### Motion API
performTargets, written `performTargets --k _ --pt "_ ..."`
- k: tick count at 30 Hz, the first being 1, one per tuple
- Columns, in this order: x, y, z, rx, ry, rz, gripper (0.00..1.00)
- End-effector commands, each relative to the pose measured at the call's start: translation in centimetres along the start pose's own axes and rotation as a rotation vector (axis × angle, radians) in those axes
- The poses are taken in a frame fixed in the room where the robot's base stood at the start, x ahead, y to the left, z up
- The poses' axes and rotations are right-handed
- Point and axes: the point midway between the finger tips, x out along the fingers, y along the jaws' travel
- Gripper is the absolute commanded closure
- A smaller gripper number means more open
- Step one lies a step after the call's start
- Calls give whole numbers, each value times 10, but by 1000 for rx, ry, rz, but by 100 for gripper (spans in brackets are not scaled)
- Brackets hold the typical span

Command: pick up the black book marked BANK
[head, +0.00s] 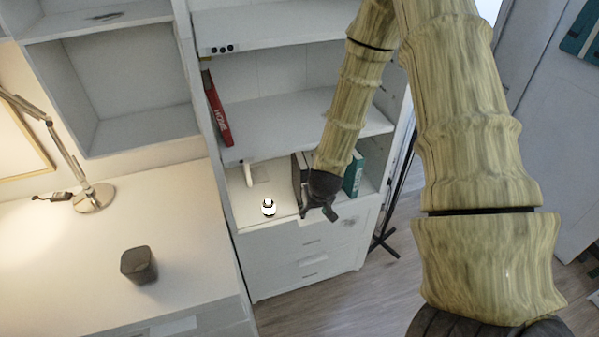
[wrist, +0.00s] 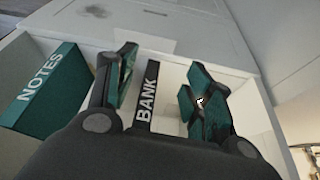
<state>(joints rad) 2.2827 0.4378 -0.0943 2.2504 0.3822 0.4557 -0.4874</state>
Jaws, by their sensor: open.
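The black book marked BANK (wrist: 147,95) stands upright on a shelf, its spine showing in the wrist view between my fingers. In the head view the black book (head: 297,177) shows partly, just left of my gripper, which hides the rest. My gripper (head: 317,213) is at the front of the lower shelf. In the wrist view my gripper (wrist: 160,90) is open, one finger on each side of the book's spine. The left finger looks closer to the book than the right. I cannot tell whether either finger touches it.
A teal book marked NOTES (wrist: 45,88) stands beside the BANK book; it also shows in the head view (head: 353,174). A small white and black object (head: 268,207) stands on the same shelf at the left. A red book (head: 217,108) leans on the shelf above.

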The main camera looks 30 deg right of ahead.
Motion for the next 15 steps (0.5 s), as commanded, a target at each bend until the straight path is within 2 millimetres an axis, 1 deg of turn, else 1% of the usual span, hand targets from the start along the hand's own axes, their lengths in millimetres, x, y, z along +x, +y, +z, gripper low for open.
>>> performTargets --k 9,12,15 --pt "16 0 -44 1 3 2 48" --pt "20 0 -55 0 2 0 48" --pt "24 0 -60 0 2 1 48"
